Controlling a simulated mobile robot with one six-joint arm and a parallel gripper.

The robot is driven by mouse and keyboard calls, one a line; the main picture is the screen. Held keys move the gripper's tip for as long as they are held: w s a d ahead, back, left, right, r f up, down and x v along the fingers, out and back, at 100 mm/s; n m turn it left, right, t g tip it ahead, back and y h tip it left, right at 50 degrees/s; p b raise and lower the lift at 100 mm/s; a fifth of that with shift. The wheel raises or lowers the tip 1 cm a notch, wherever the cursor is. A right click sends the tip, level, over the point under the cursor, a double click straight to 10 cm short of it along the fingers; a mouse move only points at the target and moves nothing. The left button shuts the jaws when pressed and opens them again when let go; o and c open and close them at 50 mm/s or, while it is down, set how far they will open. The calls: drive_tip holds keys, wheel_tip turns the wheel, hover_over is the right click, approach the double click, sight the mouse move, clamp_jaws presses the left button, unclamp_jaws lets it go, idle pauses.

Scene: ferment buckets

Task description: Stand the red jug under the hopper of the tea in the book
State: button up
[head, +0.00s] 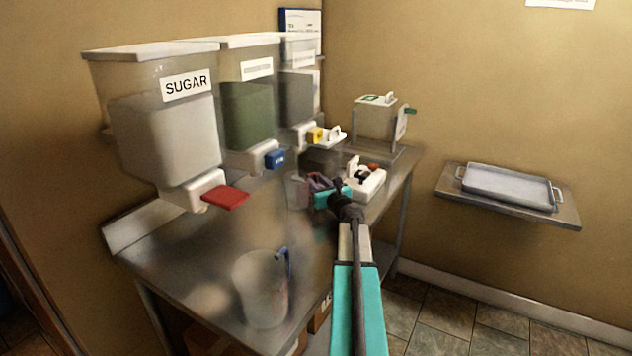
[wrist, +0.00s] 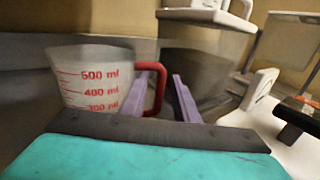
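The red jug (wrist: 88,78) is a clear measuring cup with red markings and a red handle (wrist: 158,92) in the wrist view. In the head view the jug (head: 297,191) stands upright on the steel table, partly behind my gripper (head: 322,184). My gripper's purple fingers (wrist: 170,90) are apart, with the handle showing between them; I cannot tell whether they touch it. Three hoppers stand in a row: sugar (head: 165,130) with a red lever, a green-filled one (head: 248,112) with a blue lever, and a grey one (head: 299,97) with a yellow lever. A printed page (head: 303,20) behind them is unreadable.
A clear jug with a blue handle (head: 262,290) stands at the table's front. A white caddy (head: 368,184) lies right of my gripper. A lidded box (head: 378,120) stands at the far corner. A tray (head: 508,187) rests on the wall shelf (head: 450,186). The table's left middle is clear.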

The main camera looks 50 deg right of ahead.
drive_tip(key=shift+r, duration=0.15)
drive_tip(key=shift+b+v, duration=0.55)
drive_tip(key=shift+v, duration=5.45)
